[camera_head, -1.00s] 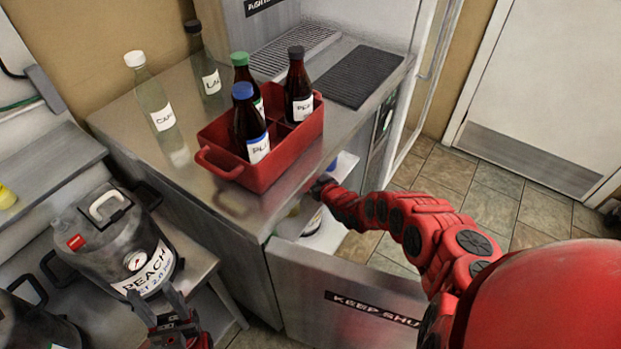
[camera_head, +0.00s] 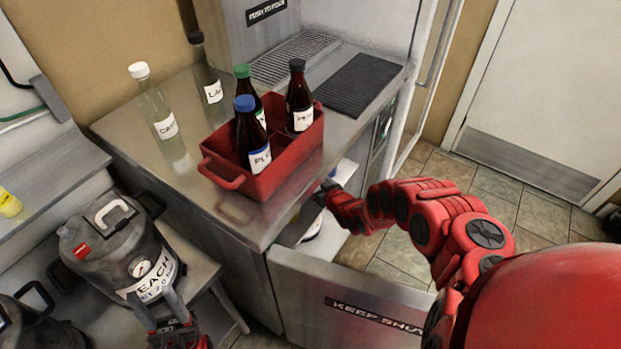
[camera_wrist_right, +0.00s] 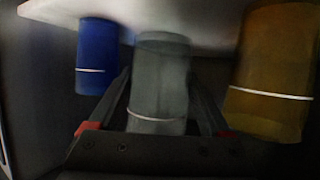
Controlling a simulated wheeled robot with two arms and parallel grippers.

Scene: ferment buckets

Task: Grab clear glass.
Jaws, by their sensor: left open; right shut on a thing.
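The clear glass (camera_wrist_right: 160,90) is a pale grey-green tumbler with a thin light band, in the middle of the right wrist view. My right gripper (camera_wrist_right: 158,104) has a finger on each side of it and is shut on it. A blue glass (camera_wrist_right: 97,60) is to its left and an amber glass (camera_wrist_right: 274,75) to its right, both apart from it. In the head view my right gripper (camera_head: 326,190) reaches into the open drawer, and the clear glass is not visible there. My left gripper (camera_head: 172,312) is open and empty by the peach keg.
A white shelf (camera_wrist_right: 220,22) spans the top of the wrist view. The drawer front (camera_head: 345,305) stands open below the steel counter (camera_head: 135,125). A red bottle carrier (camera_head: 285,165) sits near the counter's edge. The peach keg (camera_head: 112,245) stands at lower left.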

